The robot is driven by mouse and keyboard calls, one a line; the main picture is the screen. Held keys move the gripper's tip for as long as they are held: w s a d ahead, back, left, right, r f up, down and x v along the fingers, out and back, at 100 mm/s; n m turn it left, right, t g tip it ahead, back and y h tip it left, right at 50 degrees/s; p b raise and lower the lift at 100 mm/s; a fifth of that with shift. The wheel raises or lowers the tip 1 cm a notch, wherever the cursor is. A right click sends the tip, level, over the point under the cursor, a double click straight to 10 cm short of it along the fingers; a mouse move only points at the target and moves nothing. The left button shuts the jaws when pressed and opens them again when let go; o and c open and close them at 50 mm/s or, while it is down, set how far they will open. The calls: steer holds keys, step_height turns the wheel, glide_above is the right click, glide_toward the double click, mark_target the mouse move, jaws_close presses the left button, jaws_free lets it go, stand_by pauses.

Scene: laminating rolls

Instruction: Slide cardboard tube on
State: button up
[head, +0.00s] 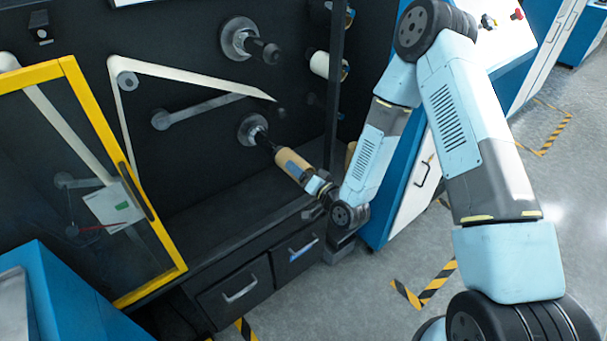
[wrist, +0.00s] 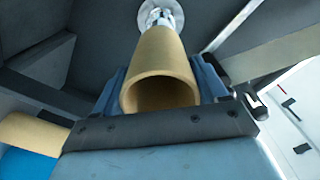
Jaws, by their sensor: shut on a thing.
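A tan cardboard tube (head: 293,164) is in my gripper (head: 316,186), near the front of the machine. The tube also shows in the wrist view (wrist: 160,62), its open near end facing the camera and hollow inside. My gripper is shut on the tube, with a finger on each side of it. The tube's far end meets the dark lower spindle (head: 266,144), roughly in line with it. Part of the spindle still shows between the tube and its round metal flange (head: 250,128). I cannot tell how far the spindle reaches inside the tube.
An upper spindle (head: 263,50) sticks out of the dark panel above. A dark upright post (head: 334,90) stands right of the tube. A yellow-framed door (head: 85,95) is at left. Drawers (head: 240,290) are below. Another tan tube (wrist: 32,135) shows at left in the wrist view.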

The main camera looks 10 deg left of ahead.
mark_target(274, 149)
steer(key=shift+x, duration=7.15)
steer(key=shift+a, duration=0.15)
steer(key=o, duration=1.1)
steer(key=shift+s, duration=0.1)
